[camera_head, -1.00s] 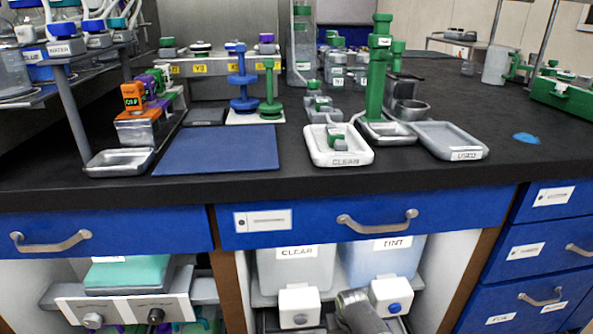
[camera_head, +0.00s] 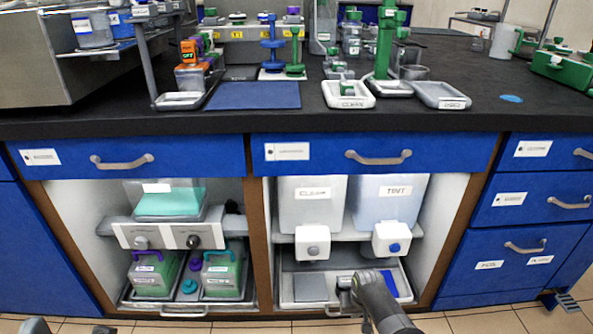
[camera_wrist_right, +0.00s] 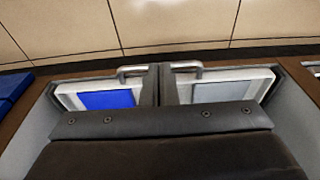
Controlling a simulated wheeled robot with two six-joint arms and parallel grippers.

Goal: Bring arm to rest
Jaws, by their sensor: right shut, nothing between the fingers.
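My right arm comes up from the bottom of the head view, and its gripper (camera_head: 346,284) is in front of the lower right cabinet bay. The gripper is shut and empty, over or in front of the low tray (camera_head: 302,304) with a grey pad and a blue pad. I cannot tell whether it touches the tray. My left gripper does not show clearly; only small dark shapes sit at the bottom left edge of the head view.
The CLEAR tank (camera_head: 312,212) and TINT tank (camera_head: 388,212) stand on the shelf above the tray. A closed blue drawer (camera_head: 330,151) is above them. The black bench (camera_head: 180,123) carries a blue mat (camera_head: 254,96) and trays. Tiled floor (camera_wrist_right: 200,22) lies in front.

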